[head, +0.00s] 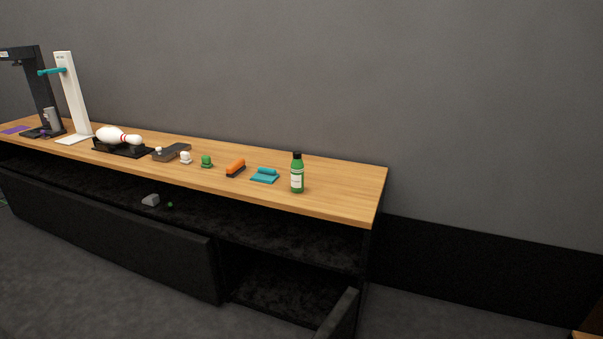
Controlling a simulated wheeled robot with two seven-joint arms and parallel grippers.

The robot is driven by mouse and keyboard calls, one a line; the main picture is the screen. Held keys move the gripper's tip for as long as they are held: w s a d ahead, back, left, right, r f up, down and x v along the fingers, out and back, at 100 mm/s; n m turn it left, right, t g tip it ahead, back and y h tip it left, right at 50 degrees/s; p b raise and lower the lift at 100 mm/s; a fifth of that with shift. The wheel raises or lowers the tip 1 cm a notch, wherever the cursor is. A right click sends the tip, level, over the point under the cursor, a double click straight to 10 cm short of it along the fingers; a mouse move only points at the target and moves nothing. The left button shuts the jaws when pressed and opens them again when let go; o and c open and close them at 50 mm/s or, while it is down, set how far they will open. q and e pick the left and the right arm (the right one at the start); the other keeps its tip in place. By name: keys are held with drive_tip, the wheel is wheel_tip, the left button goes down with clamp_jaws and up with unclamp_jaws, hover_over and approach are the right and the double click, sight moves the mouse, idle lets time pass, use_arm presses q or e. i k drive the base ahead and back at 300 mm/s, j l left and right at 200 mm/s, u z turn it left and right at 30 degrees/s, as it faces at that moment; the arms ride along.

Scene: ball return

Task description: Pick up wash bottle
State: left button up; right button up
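The wash bottle, a green bottle with a black cap and a pale label (297,174), stands upright near the right end of the wooden counter top (340,190). Nothing touches it. Neither of my grippers shows in the head view.
Two tall stands are at the far left. A low door (338,318) stands open below; floor shows in front.

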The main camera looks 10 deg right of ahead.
sight(296, 167)
drive_tip(key=i+l, duration=0.2)
drive_tip(key=l, duration=0.2)
drive_tip(key=i+l, duration=0.2)
drive_tip(key=l, duration=0.15)
drive_tip(key=i+l+u, duration=0.1)
drive_tip(key=l, duration=0.3)
drive_tip(key=i+l, duration=0.5)
drive_tip(key=l, duration=0.3)
